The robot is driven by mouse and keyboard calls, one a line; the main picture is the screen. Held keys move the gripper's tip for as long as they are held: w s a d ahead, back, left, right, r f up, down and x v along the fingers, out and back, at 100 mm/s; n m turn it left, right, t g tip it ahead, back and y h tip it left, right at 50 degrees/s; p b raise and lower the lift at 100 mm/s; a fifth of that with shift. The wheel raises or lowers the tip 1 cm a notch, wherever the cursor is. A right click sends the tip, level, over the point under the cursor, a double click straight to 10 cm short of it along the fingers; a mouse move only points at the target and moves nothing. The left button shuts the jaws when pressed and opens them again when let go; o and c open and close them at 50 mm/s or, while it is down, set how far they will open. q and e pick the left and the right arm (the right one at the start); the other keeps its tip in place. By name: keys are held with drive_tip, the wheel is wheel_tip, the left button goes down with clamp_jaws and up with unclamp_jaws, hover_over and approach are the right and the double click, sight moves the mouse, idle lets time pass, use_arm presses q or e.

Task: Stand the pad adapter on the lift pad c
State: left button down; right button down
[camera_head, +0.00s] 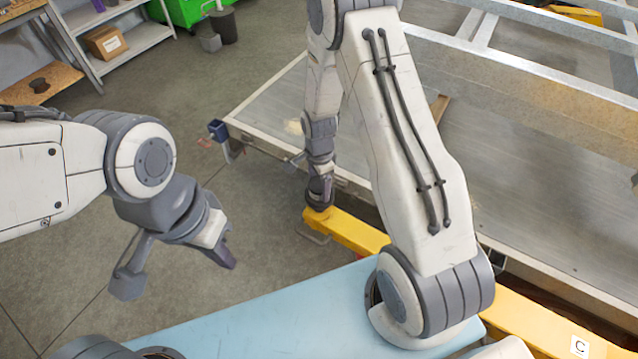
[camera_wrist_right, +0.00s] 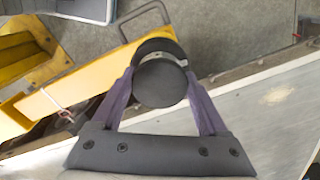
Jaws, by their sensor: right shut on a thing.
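The pad adapter (camera_wrist_right: 160,82) is a dark round cylinder with a light band. In the right wrist view my right gripper (camera_wrist_right: 159,76) is shut on it, a purple finger on each side. In the head view my right gripper (camera_head: 319,193) is over the far end of the yellow lift arm (camera_head: 352,232), with the dark adapter (camera_head: 320,203) at its tip. The lift pad is hidden beneath the adapter; I cannot tell whether they touch. My left gripper (camera_head: 226,258) hangs over the floor, and its finger gap is unclear.
A "C" label (camera_head: 579,346) is on the yellow beam at lower right. The metal trailer frame (camera_head: 520,80) lies to the right and beyond. A light blue surface (camera_head: 250,325) is in front. Shelves (camera_head: 110,40) stand at back left. Open floor lies between.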

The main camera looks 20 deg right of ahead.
sight(319, 184)
unclamp_jaws()
drive_tip(key=shift+r, duration=0.55)
wheel_tip(319, 184, up, 11)
drive_tip(key=b, duration=0.3)
drive_tip(key=s+a+r+n, duration=0.7)
drive_tip(key=s+a+n, duration=0.2)
drive_tip(key=a+n, duration=0.1)
drive_tip(key=s+a+r+n, duration=0.1)
drive_tip(key=s+a+n, duration=0.1)
drive_tip(key=s+n, duration=0.5)
drive_tip(key=s+a+r+n+y, duration=0.1)
drive_tip(key=s+a+n, duration=0.1)
drive_tip(key=s+n, duration=0.4)
drive_tip(key=shift+s+r+n, duration=0.4)
drive_tip(key=shift+s, duration=0.5)
